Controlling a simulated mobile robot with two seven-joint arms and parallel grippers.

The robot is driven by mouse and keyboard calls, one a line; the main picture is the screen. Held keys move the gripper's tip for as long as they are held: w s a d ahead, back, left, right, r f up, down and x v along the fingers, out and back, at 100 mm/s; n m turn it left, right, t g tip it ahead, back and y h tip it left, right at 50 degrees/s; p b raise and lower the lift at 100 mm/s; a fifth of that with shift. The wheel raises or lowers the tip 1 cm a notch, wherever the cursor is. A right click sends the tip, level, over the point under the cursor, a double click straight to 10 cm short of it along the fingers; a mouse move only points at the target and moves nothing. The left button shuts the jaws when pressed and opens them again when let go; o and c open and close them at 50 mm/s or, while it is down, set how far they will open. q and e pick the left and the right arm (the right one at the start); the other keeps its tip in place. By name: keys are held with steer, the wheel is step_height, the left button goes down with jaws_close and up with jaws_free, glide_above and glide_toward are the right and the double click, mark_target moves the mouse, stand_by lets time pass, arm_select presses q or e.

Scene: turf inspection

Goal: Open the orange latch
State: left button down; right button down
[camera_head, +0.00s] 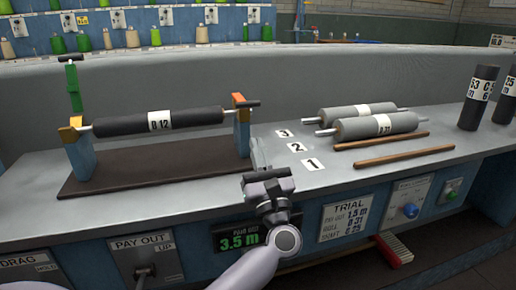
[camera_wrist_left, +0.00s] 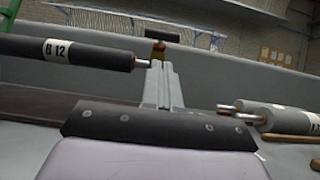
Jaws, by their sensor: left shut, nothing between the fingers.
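The orange latch (camera_head: 242,101) sits on top of the right blue post of the roll stand, with a black crossbar handle on it. It also shows in the left wrist view (camera_wrist_left: 157,52), beyond the fingertips. The dark roll labelled B 12 (camera_head: 196,118) spans the two posts, and its right shaft end rests at the latch's post. My left gripper (camera_head: 268,184) is in front of the bench edge, below and to the right of the latch, apart from it. Its fingers (camera_wrist_left: 158,80) are shut and empty, pointing toward the latch. My right gripper is not in view.
A green latch (camera_head: 74,88) stands upright on the left post. Two grey rolls (camera_head: 377,127) and two wooden rods (camera_head: 404,157) lie to the right, beyond number cards (camera_head: 297,147). Dark upright cylinders (camera_head: 478,97) stand far right. A grey wall (camera_head: 330,75) rises behind.

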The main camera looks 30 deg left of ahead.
arm_select(q)
steer(key=x, duration=0.7)
steer(key=shift+p, duration=0.3)
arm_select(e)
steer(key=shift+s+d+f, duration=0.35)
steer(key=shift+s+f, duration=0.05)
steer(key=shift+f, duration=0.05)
arm_select(q)
steer(key=shift+w+a, duration=0.1)
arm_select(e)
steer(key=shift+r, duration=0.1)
